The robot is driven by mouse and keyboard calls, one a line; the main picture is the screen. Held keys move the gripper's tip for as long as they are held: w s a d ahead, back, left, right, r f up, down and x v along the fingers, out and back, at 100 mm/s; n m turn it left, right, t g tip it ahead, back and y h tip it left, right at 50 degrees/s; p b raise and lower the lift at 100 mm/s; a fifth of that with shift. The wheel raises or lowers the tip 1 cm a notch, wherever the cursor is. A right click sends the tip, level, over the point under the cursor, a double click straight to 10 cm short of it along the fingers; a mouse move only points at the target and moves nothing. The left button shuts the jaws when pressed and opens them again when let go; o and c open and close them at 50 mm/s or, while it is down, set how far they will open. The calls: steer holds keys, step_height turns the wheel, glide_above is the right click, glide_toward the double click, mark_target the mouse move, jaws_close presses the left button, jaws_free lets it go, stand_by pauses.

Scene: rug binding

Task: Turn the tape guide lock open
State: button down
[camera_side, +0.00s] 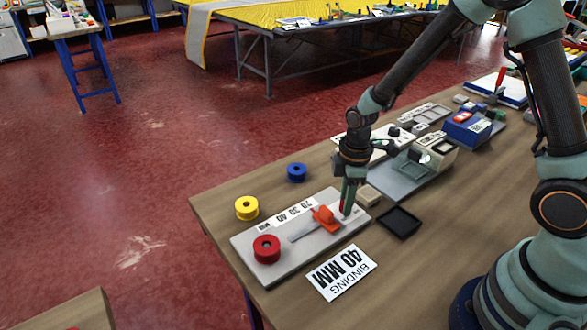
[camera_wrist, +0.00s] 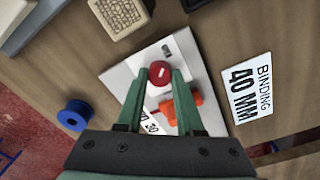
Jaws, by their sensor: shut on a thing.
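The tape guide is a light grey plate (camera_side: 258,234) with a printed number scale (camera_side: 290,213); it also shows in the wrist view (camera_wrist: 117,78). An orange slider (camera_side: 325,217) sits on the plate, also in the wrist view (camera_wrist: 195,102). The lock is a round red knob (camera_wrist: 160,72) with a short white mark on top, near the plate's end. My gripper (camera_wrist: 160,75) points down and its green fingers are shut on the sides of the red knob. In the side view my gripper (camera_side: 346,208) mostly hides the knob.
A red tape roll (camera_side: 266,248) sits at the plate's left end. Yellow (camera_side: 247,208) and blue (camera_side: 297,172) rolls stand behind it. A "BINDING 40 MM" card (camera_side: 342,272), a black tray (camera_side: 399,222) and a beige block (camera_side: 368,196) lie close by.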

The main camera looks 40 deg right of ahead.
steer(key=shift+a, duration=0.1)
stand_by(0.3)
steer(key=c, duration=0.5)
jaws_free()
steer(key=shift+c, duration=0.2)
steer(key=shift+r, duration=0.1)
step_height(320, 180, up, 12)
steer(key=shift+s, duration=0.25)
steer(key=s+d+r+m+t, duration=0.2)
steer(key=s+r+m+t, duration=0.3)
steer(key=s+r+m, duration=0.3)
step_height(320, 180, up, 3)
steer(key=m, duration=0.3)
steer(key=shift+s, duration=0.25)
